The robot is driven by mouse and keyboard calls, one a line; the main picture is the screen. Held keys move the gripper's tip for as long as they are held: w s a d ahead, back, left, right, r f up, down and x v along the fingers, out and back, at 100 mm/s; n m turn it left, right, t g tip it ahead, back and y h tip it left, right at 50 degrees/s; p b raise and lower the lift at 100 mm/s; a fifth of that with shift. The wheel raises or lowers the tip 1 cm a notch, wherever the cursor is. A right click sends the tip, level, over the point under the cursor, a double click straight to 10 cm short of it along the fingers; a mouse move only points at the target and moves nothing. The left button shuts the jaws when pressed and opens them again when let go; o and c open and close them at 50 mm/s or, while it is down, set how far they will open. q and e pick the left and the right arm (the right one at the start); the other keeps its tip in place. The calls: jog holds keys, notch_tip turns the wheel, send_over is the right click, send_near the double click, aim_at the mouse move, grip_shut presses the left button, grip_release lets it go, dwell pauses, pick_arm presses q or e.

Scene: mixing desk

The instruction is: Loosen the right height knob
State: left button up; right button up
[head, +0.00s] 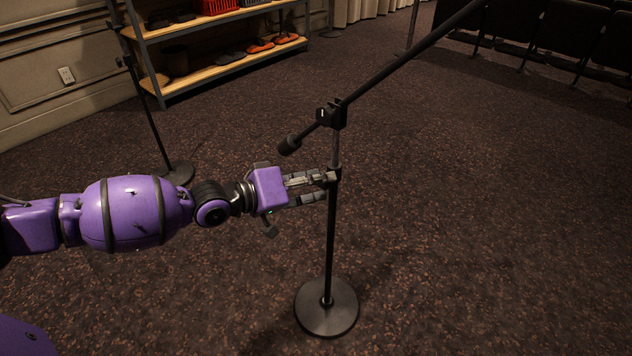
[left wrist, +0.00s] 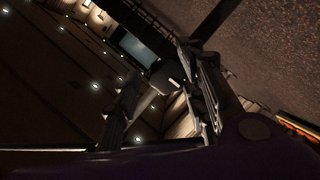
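A black microphone stand (head: 332,235) stands upright on a round base. Its height collar (head: 333,176) sits partway up the pole; the height knob is small, dark and hard to make out there. My left gripper (head: 326,188) comes in from the left with its fingertips at the collar. Its two fingers are apart, the upper one level with the collar, the lower one just below it. In the left wrist view the fingers (left wrist: 165,95) also show apart, with the dark pole (left wrist: 215,20) beyond; whether they touch the knob is unclear. My right gripper is not in view.
The stand's slanted boom (head: 410,55) rises to the upper right, with a counterweight (head: 289,145) above my gripper. Another stand (head: 177,172) is behind my left arm. A wooden shelf (head: 225,65) stands at the back left, and chairs (head: 545,35) at the back right.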

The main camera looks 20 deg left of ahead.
pick_arm(q)
jog(key=v, duration=1.2)
dwell(0.6)
